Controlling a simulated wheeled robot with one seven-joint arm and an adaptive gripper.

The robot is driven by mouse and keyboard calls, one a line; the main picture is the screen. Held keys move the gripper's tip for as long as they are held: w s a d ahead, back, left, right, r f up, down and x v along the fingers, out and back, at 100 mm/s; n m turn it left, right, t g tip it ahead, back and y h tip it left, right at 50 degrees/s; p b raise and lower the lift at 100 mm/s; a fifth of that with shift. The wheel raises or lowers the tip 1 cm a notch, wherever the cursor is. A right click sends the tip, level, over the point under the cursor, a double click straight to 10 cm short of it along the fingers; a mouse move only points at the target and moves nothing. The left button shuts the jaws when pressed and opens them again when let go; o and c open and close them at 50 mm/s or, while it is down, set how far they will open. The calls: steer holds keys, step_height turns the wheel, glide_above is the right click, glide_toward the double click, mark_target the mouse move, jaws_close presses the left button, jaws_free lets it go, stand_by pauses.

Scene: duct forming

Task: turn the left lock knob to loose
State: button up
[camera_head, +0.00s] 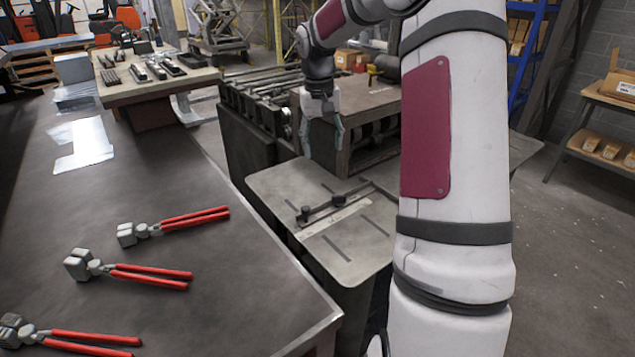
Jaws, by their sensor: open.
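The left lock knob (304,213) is a small black knob at the left end of a dark bar (323,207) on a grey metal plate (275,188). A second black knob (338,200) stands to its right on the same bar. A pale scale strip (335,218) lies in front of the bar. My gripper (321,145) points down, open and empty, behind and above the knobs, apart from both. The turn position of the left knob is too small to tell.
A dark forming machine (255,125) stands behind the plate. A dark workbench (215,270) fills the left, with several red-handled pliers (150,275) on it. A tool table (150,85) stands at the back left. A shelf with boxes (595,110) stands at the right.

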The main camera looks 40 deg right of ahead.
steer(key=m, duration=0.1)
glide_above(339, 200)
step_height(339, 200, down, 4)
steer(key=shift+y, duration=0.4)
steer(key=f, duration=0.4)
steer(key=f+p, duration=0.1)
steer(key=f, duration=0.4)
steer(key=f+p, duration=0.1)
steer(key=f, duration=0.4)
steer(key=shift+w+d, duration=0.35)
steer(key=shift+w, duration=0.05)
steer(key=c, duration=1.1)
